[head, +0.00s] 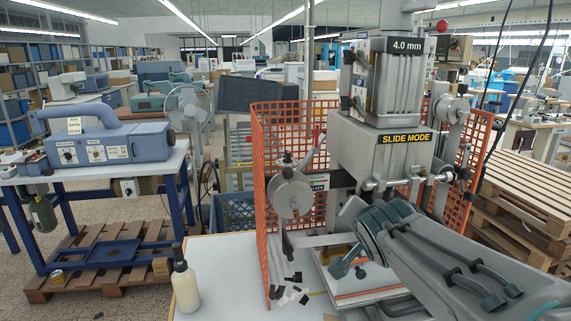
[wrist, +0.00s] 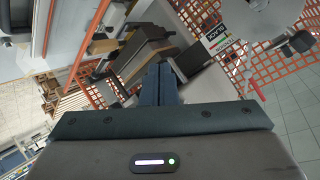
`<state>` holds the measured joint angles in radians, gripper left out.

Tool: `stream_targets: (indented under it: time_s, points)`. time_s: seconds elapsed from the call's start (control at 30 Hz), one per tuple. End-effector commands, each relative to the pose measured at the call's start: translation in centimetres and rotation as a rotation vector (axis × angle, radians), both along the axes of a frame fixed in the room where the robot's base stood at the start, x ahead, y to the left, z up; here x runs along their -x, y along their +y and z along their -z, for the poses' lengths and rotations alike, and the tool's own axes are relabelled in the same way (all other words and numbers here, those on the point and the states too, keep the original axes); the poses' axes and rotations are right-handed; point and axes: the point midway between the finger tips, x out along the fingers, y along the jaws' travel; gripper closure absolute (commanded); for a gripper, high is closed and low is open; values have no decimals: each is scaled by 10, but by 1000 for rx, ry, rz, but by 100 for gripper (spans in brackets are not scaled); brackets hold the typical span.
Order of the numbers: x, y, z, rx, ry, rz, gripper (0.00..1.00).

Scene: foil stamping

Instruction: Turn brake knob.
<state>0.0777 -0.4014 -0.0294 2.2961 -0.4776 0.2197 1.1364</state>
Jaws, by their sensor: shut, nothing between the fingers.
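The grey stamping machine (head: 385,155) stands on the white table. On its left side is a round grey reel disc (head: 293,196) with a small knob (head: 288,171) at its upper part. I cannot tell for sure which knob is the brake knob. In the wrist view the grey disc (wrist: 255,22) shows at the upper right, with a dark knob (wrist: 301,41) to its right. My gripper (wrist: 159,70) is shut and empty, with its blue fingers together, apart from the disc and knob. In the head view my arm reaches in from the lower right.
An orange mesh guard (head: 260,150) surrounds the machine's back and sides. A cream bottle with a dark top (head: 185,284) stands at the table's left. Dark and white scraps (head: 290,291) lie near the guard. Wooden pallets (head: 535,185) are stacked at right.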

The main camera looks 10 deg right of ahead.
Motion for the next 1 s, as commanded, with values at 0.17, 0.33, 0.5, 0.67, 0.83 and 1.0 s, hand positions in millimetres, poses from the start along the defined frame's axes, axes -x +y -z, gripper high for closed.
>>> stream_targets:
  time_s: [0.17,0.33,0.5,0.67,0.83,1.0]
  points:
    - [-29,3,-21,-186,-219,10,100]
    - [-51,16,-44,-402,-371,-42,100]
    - [-68,34,-61,-646,-445,-135,100]
    - [-74,50,-70,-838,-443,-215,100]
    - [-75,59,-73,-939,-420,-257,100]
    - [-85,64,-74,-956,-416,-264,100]
